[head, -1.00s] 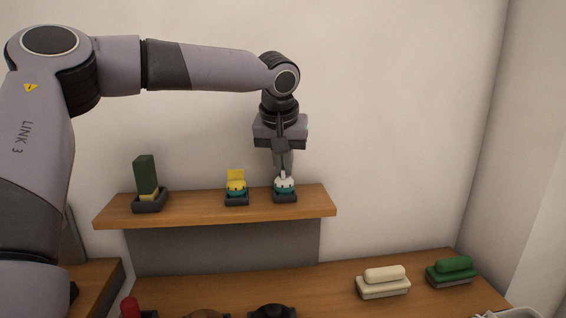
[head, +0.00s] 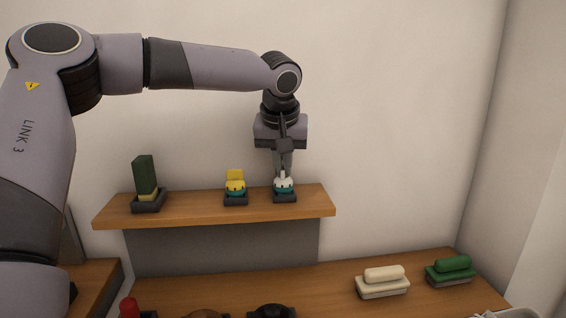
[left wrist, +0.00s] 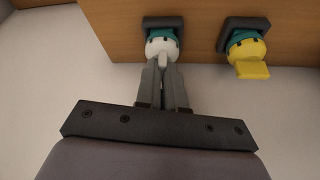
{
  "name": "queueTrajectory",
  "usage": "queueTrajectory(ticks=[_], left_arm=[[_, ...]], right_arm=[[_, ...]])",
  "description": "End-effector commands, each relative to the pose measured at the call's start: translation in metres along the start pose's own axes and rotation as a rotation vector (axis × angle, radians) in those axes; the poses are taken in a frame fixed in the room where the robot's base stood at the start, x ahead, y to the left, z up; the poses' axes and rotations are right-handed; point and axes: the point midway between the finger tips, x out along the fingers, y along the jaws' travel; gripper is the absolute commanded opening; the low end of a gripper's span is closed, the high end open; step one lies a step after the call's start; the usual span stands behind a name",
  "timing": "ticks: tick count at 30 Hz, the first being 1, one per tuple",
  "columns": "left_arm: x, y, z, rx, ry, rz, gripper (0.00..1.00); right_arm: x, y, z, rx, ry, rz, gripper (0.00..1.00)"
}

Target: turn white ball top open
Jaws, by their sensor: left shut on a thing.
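The white ball top (head: 284,184) sits on a teal body in a dark holder at the right part of the wooden shelf. In the left wrist view the white ball top (left wrist: 160,46) has a white tab that points toward my gripper. My left gripper (head: 283,172) comes down from above and is shut on the white ball top's tab; its fingers (left wrist: 164,68) hide part of the tab. A similar yellow ball top (head: 236,185) stands just to the left on the shelf, with its flat yellow tab raised. My right gripper is not in view.
The wooden shelf (head: 190,213) also bears a dark green block on a yellow base (head: 146,178) at its left. On the bench below are a cream brush (head: 383,281), a green brush (head: 451,270) and several dark or red items at the front edge.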

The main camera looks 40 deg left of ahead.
Motion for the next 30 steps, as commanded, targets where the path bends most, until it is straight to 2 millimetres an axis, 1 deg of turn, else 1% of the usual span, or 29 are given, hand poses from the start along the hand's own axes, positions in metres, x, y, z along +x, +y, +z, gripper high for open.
queueTrajectory(ticks=[11,12,13,14,23,26,30], left_arm=[[0.000,0.000,0.000,0.000,-0.001,0.000,0.00],[0.000,0.000,0.000,0.000,-0.001,0.000,0.18],[0.000,0.000,0.000,0.000,-0.001,0.000,0.28],[0.000,0.000,0.000,0.000,-0.001,0.000,0.35],[-0.001,0.000,0.000,0.000,0.000,0.001,0.35],[-0.010,0.000,0.000,0.000,0.001,0.001,0.35],[-0.032,0.000,-0.001,0.000,0.003,0.002,0.35]], right_arm=[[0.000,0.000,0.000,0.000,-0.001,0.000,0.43],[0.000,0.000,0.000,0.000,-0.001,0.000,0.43],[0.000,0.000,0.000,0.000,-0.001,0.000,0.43],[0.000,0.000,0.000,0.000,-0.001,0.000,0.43],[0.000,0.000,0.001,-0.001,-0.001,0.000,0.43],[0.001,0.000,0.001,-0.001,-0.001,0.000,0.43],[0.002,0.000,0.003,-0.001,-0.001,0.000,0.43]])
